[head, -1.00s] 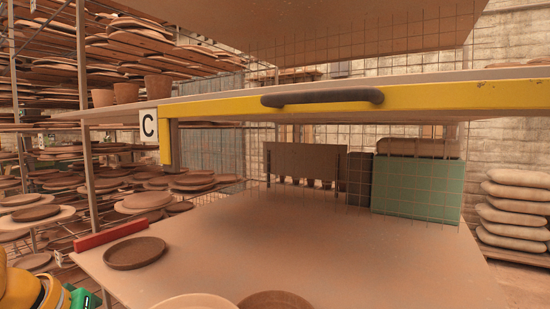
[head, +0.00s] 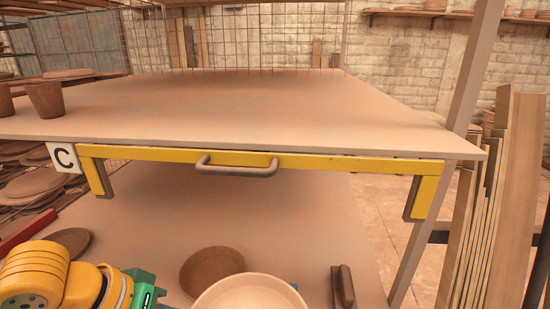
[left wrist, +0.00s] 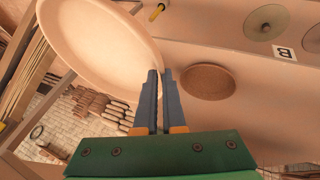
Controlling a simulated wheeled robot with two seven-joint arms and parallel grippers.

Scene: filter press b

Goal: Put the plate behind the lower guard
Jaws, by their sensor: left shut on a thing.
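A pale round plate (head: 252,294) is at the bottom of the head view, over or in front of the lower board. My left gripper (left wrist: 157,75) is shut on the rim of this plate, which fills the upper left of the left wrist view (left wrist: 95,40). In the head view its yellow and green arm comes in from the lower left. A yellow guard (head: 320,162) with a dark handle (head: 237,168) runs along the front edge of the upper board, its two ends pointing down. I cannot tell whether this is the lower guard. My right gripper is not in view.
A dark brown plate (head: 211,271) lies on the lower board (head: 270,225), just behind the held plate; another (head: 70,242) lies at left. A small dark brown piece (head: 342,287) is at right. Cups (head: 45,100) stand on the upper board, otherwise mostly clear. A post (head: 445,150) stands at right.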

